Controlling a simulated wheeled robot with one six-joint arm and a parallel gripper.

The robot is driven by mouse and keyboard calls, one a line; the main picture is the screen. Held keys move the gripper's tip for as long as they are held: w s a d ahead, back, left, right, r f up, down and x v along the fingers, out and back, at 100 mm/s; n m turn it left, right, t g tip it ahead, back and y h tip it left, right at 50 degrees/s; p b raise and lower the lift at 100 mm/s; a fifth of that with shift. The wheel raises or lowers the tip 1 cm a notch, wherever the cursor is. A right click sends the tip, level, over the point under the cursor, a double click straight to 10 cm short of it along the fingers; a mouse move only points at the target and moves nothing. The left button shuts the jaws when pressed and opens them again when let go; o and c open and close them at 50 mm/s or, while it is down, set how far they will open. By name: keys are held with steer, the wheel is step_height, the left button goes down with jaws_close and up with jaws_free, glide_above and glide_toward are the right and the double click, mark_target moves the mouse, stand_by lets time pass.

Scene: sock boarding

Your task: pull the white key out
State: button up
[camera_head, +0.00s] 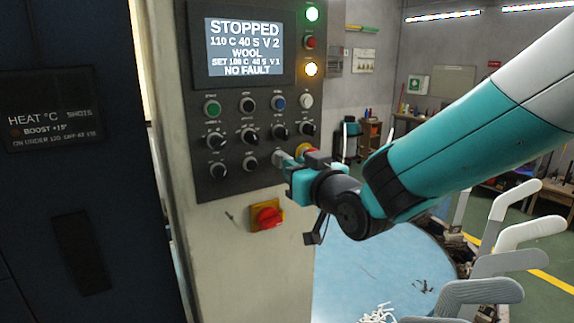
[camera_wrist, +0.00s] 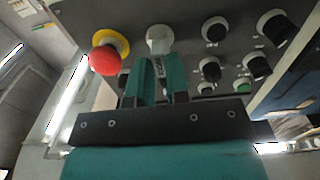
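My gripper (camera_wrist: 160,62) is at the control panel (camera_head: 228,178), its two teal fingers pointing at the panel face and a narrow gap between them. In the wrist view a pale, whitish round-headed piece, which looks like the white key (camera_wrist: 158,36), is right at the fingertips, its lower part running into the gap. I cannot tell whether the fingers press on it. In the head view my gripper (camera_head: 284,166) covers the lower right of the panel, and only a small grey bit shows at its tips.
A red emergency button (camera_wrist: 104,60) on a yellow collar is close left of the fingers. Several black knobs (camera_wrist: 214,30) are to the right. A red-yellow rotary switch (camera_head: 267,215) sits below the panel. The screen (camera_head: 244,47) reads STOPPED. Pale sock forms (camera_head: 530,232) stand at right.

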steer(key=shift+x, duration=1.15)
steer(key=shift+s+d+b, duration=0.1)
steer(key=shift+b, duration=0.55)
jaws_close()
